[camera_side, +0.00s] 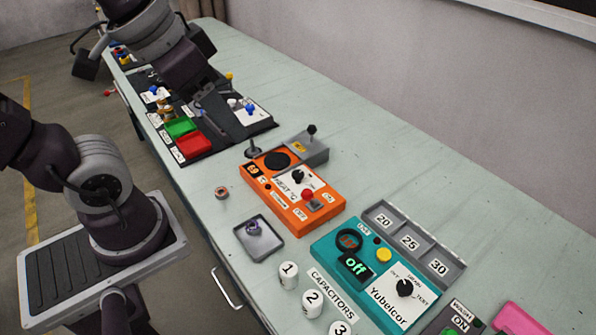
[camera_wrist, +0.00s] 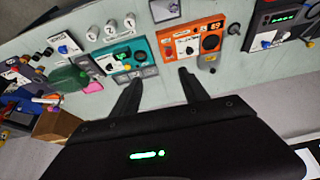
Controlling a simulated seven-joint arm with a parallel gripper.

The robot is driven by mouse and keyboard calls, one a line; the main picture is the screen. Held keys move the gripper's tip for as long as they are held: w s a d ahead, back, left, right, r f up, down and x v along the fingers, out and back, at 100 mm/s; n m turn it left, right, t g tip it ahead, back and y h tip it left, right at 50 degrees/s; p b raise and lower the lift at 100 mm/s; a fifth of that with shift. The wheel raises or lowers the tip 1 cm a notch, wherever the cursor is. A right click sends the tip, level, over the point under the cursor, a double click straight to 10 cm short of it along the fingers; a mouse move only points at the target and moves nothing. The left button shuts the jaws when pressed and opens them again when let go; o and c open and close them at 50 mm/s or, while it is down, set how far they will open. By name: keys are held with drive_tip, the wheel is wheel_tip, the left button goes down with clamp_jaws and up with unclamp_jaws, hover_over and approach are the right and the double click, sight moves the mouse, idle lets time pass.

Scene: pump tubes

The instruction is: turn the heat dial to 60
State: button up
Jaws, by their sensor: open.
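The heat dial (camera_side: 297,177) is a small black knob on a white plate marked HEAT, on top of the orange box (camera_side: 325,212). The orange box also shows in the wrist view (camera_wrist: 168,44), with the dial (camera_wrist: 189,50) on its white plate. A small display (camera_side: 253,169) with glowing orange digits is at the box's far end; I cannot read them surely. My gripper (camera_wrist: 159,76) is open and empty, its two dark fingers spread apart. It is in the air, clear of the dial. In the side view it is beyond the orange box, near the black panel.
A red-topped switch (camera_side: 308,195) stands close to the dial. A grey block with a black lever (camera_side: 311,131) adjoins the box. The teal box (camera_side: 329,252) is nearer the camera. A grey tray (camera_side: 247,247) holds a purple part. Bare table lies along the wall side.

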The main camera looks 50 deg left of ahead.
drive_tip(key=w+a+f+g, duration=0.1)
drive_tip(key=w+f, duration=0.1)
drive_tip(key=w, duration=0.3)
drive_tip(key=w+a+f+g, duration=0.1)
drive_tip(key=w+a+f, duration=0.1)
drive_tip(key=w, duration=0.4)
drive_tip(key=m+g, duration=0.3)
hover_over(298, 173)
wheel_tip(298, 173, down, 20)
drive_tip(key=shift+d+r, duration=0.1)
drive_tip(key=shift+r, duration=0.1)
wheel_tip(298, 173, down, 8)
drive_tip(key=shift+r, duration=0.1)
clamp_jaws()
